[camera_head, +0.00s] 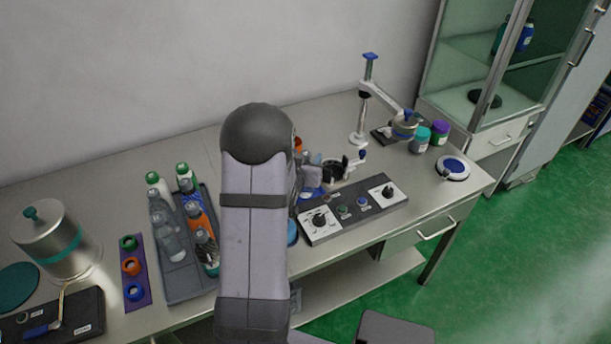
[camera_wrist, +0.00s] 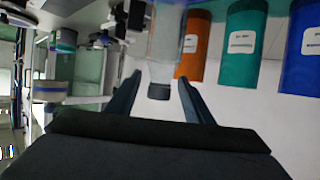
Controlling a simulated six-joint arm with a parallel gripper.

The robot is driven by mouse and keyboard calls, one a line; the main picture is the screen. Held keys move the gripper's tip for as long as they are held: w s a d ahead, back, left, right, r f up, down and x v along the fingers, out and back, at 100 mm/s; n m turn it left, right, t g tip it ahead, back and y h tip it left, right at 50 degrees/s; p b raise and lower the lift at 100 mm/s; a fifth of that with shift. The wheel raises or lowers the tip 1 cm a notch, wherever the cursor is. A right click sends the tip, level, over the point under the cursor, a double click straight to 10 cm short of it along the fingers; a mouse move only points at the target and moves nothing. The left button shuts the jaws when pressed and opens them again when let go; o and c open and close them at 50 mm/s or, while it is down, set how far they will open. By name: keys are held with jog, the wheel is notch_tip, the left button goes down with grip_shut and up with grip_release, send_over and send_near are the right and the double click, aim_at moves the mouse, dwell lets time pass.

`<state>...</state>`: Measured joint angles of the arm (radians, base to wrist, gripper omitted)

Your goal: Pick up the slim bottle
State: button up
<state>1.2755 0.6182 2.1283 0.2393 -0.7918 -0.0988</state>
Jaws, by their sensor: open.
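In the wrist view a slim, clear bottle (camera_wrist: 166,50) with a dark cap shows just beyond my fingertips, its cap end towards me. My gripper (camera_wrist: 160,97) is open, with one finger on either side of the cap in the picture. I see no clear contact between the fingers and the bottle. The upper part of the frame cuts off the bottle's far end. Whether this is the slim bottle meant cannot be told for certain.
Orange (camera_wrist: 194,45), teal (camera_wrist: 241,42) and blue (camera_wrist: 302,48) labelled containers stand beside the bottle. A tray (camera_head: 186,288) of several bottles lies left of my arm. A control panel (camera_head: 352,212) and a stand (camera_head: 362,115) are to the right.

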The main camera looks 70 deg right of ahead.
grip_shut()
jog(key=shift+r, duration=0.15)
